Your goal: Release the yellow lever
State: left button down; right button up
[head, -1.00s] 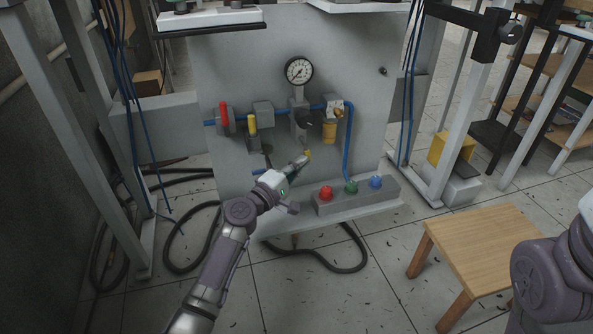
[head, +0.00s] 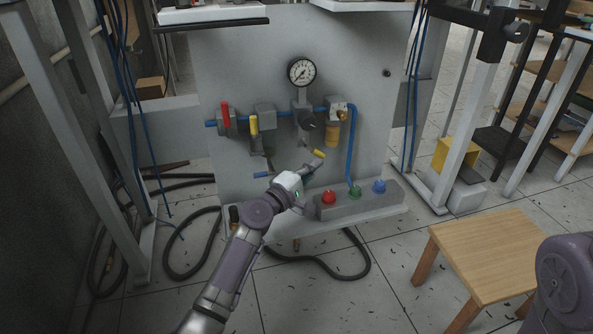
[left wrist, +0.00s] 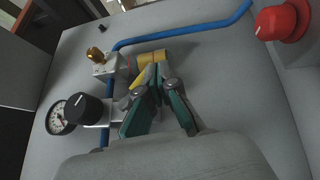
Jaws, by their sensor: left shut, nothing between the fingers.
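A yellow-tipped lever (head: 318,153) sticks out below the black knob on the grey panel. In the left wrist view the yellow lever (left wrist: 138,80) lies close beside the left finger and is partly hidden by it. My left gripper (head: 318,163) is shut and empty, with its tips just below the yellow tip in the head view. In the left wrist view the closed fingertips (left wrist: 158,76) lie in front of the panel fittings. I cannot tell whether they touch the lever. Another yellow handle (head: 253,124) hangs upright farther left. My right gripper is out of view.
A pressure gauge (head: 301,72), blue pipe (head: 350,150), red handle (head: 225,115) and yellow-tan cylinder (head: 331,134) are on the panel. A button box (head: 345,205) with red, green and blue buttons stands below right. A wooden stool (head: 485,250) is at right.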

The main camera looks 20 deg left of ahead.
pick_arm(q)
jog(key=v, duration=1.2)
